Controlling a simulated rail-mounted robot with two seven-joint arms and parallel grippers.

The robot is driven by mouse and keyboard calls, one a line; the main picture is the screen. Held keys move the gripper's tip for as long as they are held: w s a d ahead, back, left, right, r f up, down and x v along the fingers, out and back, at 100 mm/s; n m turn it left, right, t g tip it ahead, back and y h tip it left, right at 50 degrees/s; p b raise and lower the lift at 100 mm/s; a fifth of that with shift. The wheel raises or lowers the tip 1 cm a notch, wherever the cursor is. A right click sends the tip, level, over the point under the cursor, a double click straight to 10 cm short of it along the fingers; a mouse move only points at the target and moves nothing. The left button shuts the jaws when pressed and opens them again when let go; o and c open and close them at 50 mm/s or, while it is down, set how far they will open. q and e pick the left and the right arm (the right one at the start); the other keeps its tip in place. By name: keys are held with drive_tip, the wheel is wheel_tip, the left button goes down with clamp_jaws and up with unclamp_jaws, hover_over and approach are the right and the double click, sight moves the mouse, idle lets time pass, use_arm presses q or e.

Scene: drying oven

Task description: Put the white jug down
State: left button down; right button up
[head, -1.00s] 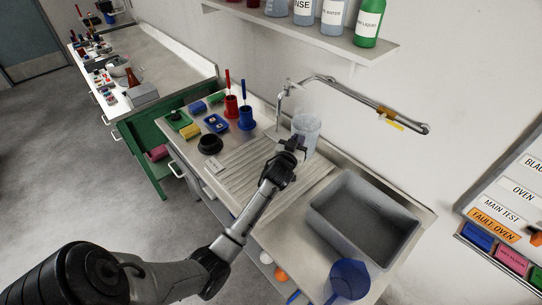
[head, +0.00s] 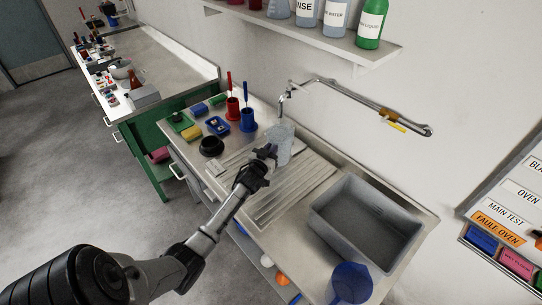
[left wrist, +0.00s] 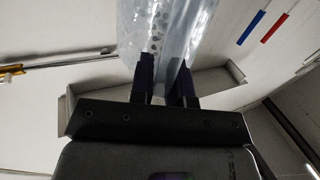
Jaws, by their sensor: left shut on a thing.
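The white jug (head: 282,140) is a pale translucent vessel over the back part of the ribbed draining board (head: 292,190), roughly upright. My left gripper (head: 266,155) is shut on its near side. In the left wrist view the jug (left wrist: 165,28) rises between the two dark fingers of my left gripper (left wrist: 167,85). Part of the jug is hidden behind the gripper, and I cannot tell whether its base touches the board. My right gripper is not in view.
A grey basin (head: 322,208) is to the right, with a blue jug (head: 350,284) in front. Red (head: 233,107) and blue (head: 247,119) holders and a black round thing (head: 211,144) stand left of the jug. A tap pipe (head: 350,95) crosses behind. Ribbed board right of the jug is clear.

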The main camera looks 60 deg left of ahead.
use_arm(q)
wheel_tip(320, 180, down, 3)
drive_tip(key=shift+r, duration=0.2)
drive_tip(key=shift+f+b, duration=0.1)
drive_tip(key=shift+b, duration=0.25)
drive_tip(key=c, duration=1.1)
unclamp_jaws()
drive_tip(key=shift+f, duration=0.1)
